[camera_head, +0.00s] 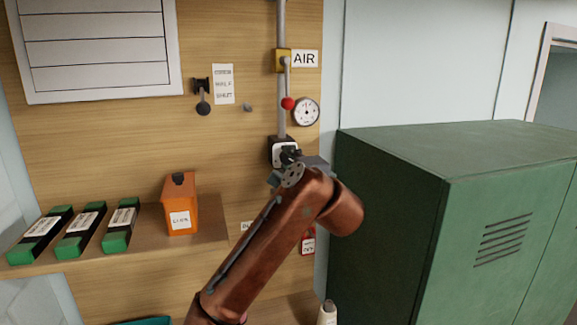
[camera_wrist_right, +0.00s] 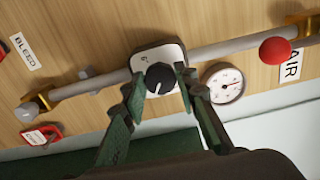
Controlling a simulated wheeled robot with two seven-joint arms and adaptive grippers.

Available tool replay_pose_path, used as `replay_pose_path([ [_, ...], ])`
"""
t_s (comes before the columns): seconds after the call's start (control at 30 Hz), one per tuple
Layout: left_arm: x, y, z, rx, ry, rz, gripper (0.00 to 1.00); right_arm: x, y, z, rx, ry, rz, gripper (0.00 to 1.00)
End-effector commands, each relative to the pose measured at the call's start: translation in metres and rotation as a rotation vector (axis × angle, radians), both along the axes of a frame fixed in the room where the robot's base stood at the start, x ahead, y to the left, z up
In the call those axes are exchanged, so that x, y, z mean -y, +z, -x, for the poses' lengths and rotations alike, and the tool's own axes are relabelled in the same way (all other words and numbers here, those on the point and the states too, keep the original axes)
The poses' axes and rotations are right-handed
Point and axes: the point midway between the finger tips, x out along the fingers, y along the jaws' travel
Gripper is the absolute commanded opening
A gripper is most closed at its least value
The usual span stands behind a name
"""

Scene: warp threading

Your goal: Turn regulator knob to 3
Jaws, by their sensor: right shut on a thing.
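The regulator (camera_head: 281,146) is a white-plated unit on the grey vertical pipe, partly hidden by my right gripper (camera_head: 289,157). In the right wrist view its black round knob (camera_wrist_right: 160,79) sits on the white plate (camera_wrist_right: 147,53), with a short white pointer line. A small mark on the plate is too small to read surely. My right gripper (camera_wrist_right: 158,82) is shut on the knob, with a green finger on each side of it. The round white gauge (camera_head: 306,112) is to the right of the pipe; it also shows in the right wrist view (camera_wrist_right: 225,84). My left gripper is not in view.
A red-tipped valve lever (camera_head: 288,103) hangs above the regulator, by the AIR label (camera_head: 305,59). A green cabinet (camera_head: 385,200) stands close on the right. A shelf (camera_head: 140,243) at left holds an orange container (camera_head: 180,205) and several green-ended boxes. A red tag (camera_head: 308,243) hangs below.

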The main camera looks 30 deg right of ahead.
Motion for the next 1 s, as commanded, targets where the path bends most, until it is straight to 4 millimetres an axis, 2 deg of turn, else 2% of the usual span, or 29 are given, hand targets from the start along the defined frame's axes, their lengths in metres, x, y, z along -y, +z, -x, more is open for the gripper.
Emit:
replay_pose_path([
  [0.03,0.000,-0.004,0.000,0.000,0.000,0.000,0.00,0.001,-0.005,-0.001,-0.017,-0.001,0.044,0.03],
  [0.4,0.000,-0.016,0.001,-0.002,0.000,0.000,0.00,0.001,-0.004,-0.001,-0.098,-0.001,0.386,0.03],
  [1.0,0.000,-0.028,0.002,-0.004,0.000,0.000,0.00,0.002,-0.003,0.000,-0.221,0.001,0.899,0.03],
])
